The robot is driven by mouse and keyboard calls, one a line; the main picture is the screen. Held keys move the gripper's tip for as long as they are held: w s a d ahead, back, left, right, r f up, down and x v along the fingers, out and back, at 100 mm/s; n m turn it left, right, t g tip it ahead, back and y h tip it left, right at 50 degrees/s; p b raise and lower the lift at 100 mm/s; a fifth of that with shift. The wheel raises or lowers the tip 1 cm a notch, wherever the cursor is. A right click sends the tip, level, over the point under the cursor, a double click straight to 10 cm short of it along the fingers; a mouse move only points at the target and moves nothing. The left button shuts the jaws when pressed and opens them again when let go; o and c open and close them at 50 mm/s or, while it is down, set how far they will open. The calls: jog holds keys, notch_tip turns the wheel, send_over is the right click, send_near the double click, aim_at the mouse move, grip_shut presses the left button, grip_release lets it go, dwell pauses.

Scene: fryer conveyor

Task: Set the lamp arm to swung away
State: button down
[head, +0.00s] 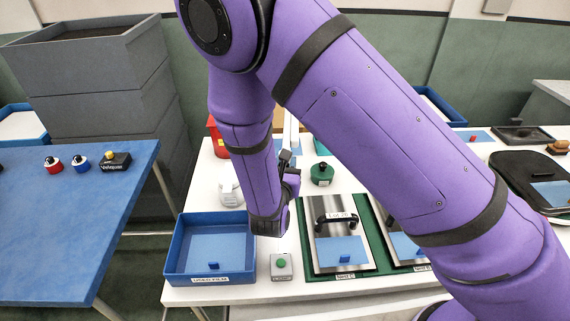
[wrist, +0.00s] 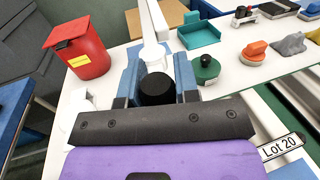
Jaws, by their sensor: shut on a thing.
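The lamp arm (wrist: 150,18) is a slim white bar in the wrist view, running up and away from a white rounded end. My gripper (wrist: 157,75) has its two blue fingers shut on a black round knob (wrist: 156,90) at the near end of this bar. In the head view the white bar (head: 290,128) shows as a short strip behind my arm. My gripper (head: 288,160) is at its lower end, partly hidden by my purple wrist. The lamp arm's far end and its pivot are hidden in the head view.
A red bin (wrist: 80,52) stands to the left, a green knobbed weight (wrist: 206,70) to the right. A teal tray (wrist: 200,30) lies behind. A blue tray (head: 175,250), a green-button box (head: 281,267) and a metal lid (head: 325,255) are in front. A blue table (head: 60,220) stands left.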

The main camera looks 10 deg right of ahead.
dwell(0.8)
jog(key=c, duration=0.9)
grip_release()
jog(key=shift+o, duration=0.2)
jog(key=shift+s+a, duration=0.1)
jog(key=v, duration=1)
jog(key=shift+s, duration=0.25)
